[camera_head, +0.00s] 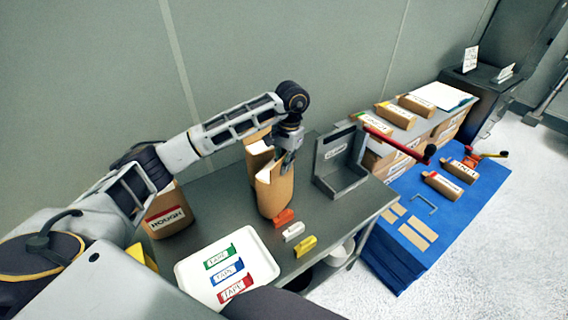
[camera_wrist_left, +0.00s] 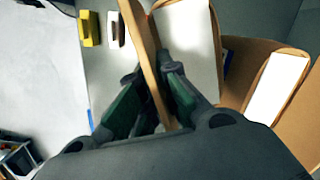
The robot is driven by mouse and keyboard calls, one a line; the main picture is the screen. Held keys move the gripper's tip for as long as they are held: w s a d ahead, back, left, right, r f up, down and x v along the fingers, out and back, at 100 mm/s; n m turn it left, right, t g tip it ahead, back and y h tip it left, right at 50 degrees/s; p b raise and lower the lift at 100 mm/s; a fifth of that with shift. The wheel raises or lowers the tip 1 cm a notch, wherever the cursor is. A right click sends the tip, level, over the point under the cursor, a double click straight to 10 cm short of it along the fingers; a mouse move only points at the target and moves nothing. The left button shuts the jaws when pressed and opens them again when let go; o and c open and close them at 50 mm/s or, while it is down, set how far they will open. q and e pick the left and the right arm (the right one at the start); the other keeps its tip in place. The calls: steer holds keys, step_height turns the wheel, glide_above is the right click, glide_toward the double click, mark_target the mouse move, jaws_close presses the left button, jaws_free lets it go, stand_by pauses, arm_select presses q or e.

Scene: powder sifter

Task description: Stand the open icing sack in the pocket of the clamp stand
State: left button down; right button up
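The open icing sack (camera_head: 272,195) is a brown paper bag with white inside, upright at the middle of the grey table. My left gripper (camera_head: 289,150) points down at its top edge. In the left wrist view its fingers (camera_wrist_left: 152,85) lie close on both sides of the sack's brown wall (camera_wrist_left: 150,50) and look shut on it. White content (camera_wrist_left: 190,45) shows beside the wall. I cannot tell whether the sack's base touches the table. My right gripper is not in view.
Another open sack (camera_head: 257,146) stands close behind; a labelled sack (camera_head: 167,216) is at left. Orange, white and yellow clips (camera_head: 305,246) lie in front. A white tray (camera_head: 262,279) holds labelled pieces. A blue surface (camera_head: 385,248) lies right, beyond the table edge.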

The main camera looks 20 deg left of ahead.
arm_select(q)
steer(key=c, duration=2)
jaws_free()
steer(key=shift+f, duration=0.1)
steer(key=o, duration=0.4)
steer(key=shift+s, duration=0.1)
steer(key=shift+c, duration=0.2)
step_height(320, 180, up, 12)
steer(key=w, duration=0.1)
steer(key=shift+w+d, duration=0.25)
steer(key=shift+d, duration=0.05)
steer(key=shift+o, duration=0.4)
